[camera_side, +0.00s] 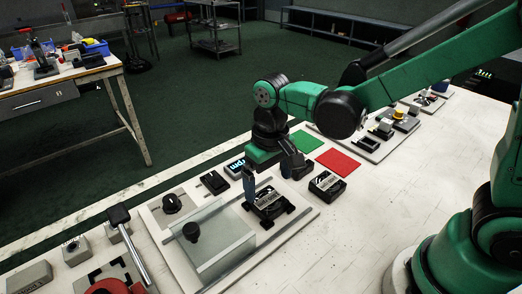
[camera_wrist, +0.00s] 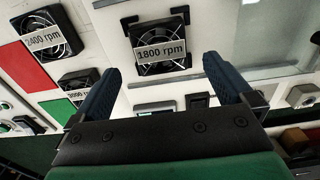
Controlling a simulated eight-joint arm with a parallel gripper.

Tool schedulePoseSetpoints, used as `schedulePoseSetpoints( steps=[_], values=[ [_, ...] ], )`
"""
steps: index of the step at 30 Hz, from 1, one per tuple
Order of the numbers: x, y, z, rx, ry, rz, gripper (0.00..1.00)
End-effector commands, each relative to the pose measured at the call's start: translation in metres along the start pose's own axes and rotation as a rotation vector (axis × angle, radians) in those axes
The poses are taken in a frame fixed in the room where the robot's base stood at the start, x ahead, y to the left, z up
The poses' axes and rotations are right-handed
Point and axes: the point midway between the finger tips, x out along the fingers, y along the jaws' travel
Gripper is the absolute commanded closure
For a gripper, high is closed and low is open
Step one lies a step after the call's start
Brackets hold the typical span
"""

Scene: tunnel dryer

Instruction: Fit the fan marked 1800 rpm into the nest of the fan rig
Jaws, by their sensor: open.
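The fan marked 1800 rpm (camera_wrist: 163,62) is a black square fan with a white label. It lies label up between the black corner brackets of the nest (camera_wrist: 180,13) on the fan rig's pale plate. In the side view, the fan (camera_side: 268,201) lies among the brackets too; whether it is fully down is not clear. My gripper (camera_side: 271,177) is open just above and behind the fan. In the wrist view, the blue fingers of my gripper (camera_wrist: 160,68) stand wide apart, one to each side of the fan, holding nothing.
A fan marked 2400 rpm (camera_wrist: 46,40) and another fan (camera_wrist: 78,84) lie beside the rig. Green (camera_side: 303,142) and red (camera_side: 333,163) cards lie behind them. A clear cover with a black knob (camera_side: 192,232) stands left of the nest. A lit rpm display (camera_side: 235,167) sits behind.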

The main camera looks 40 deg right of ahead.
Motion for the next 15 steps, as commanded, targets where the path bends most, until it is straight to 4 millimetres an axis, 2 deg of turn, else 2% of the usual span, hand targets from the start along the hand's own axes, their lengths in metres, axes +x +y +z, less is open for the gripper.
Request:
schedulePoseSetpoints(
  steps=[3,9,15],
  values=[
    [-0.023,0.000,0.001,0.000,0.000,0.000,0.00],
    [-0.055,0.000,0.000,0.000,0.000,0.000,0.00],
    [-0.072,0.000,0.001,0.000,0.001,0.000,0.00]
  ],
)
